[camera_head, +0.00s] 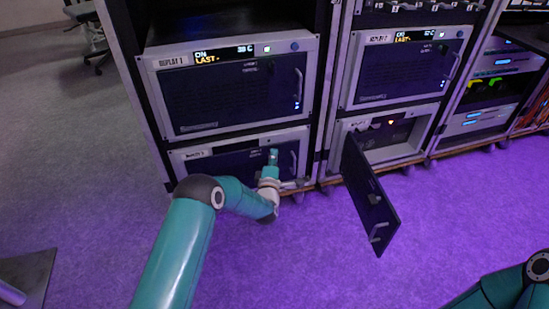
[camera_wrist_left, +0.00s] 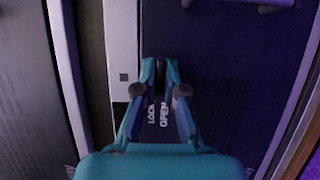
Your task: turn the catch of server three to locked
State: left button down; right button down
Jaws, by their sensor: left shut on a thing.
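My left gripper (camera_head: 272,160) reaches the front of the lower-left server (camera_head: 225,163), near its door handle. In the left wrist view my left gripper (camera_wrist_left: 160,88) is shut on a small dark catch (camera_wrist_left: 160,70), largely hidden between the fingertips. The words LOCK (camera_wrist_left: 151,112) and OPEN (camera_wrist_left: 164,116) are printed on the dark panel beside the catch and appear sideways, between the fingers. The catch's exact angle cannot be told. The number on this server's label is too small to read. My right gripper is out of view; only part of my right arm shows at lower right.
Another server (camera_head: 240,85) sits directly above. In the neighbouring rack, a lower server's door (camera_head: 370,195) hangs open into the room, with a closed server (camera_head: 400,68) above it.

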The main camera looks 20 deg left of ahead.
pick_arm(q)
jog(key=shift+f, duration=0.1)
jog(key=shift+w+d+r+m+g+y+p, duration=0.1)
jog(key=shift+m+g+y+p, duration=0.5)
jog(key=shift+m+g+p, duration=1.15)
jog(key=shift+s+d+r+m+g+y+p, duration=0.15)
jog(key=shift+m+g+y+p, duration=0.65)
jog(key=shift+m, duration=1.9)
jog(key=shift+w+d+f+m+g+y+p, duration=0.15)
jog(key=shift+m+g+y+p, duration=0.4)
jog(key=shift+m+p, duration=1.4)
jog(key=shift+r+m, duration=0.1)
jog(key=shift+m, duration=0.3)
jog(key=c, duration=1.3)
grip_release()
jog(key=shift+o, duration=0.2)
jog(key=shift+a, duration=0.15)
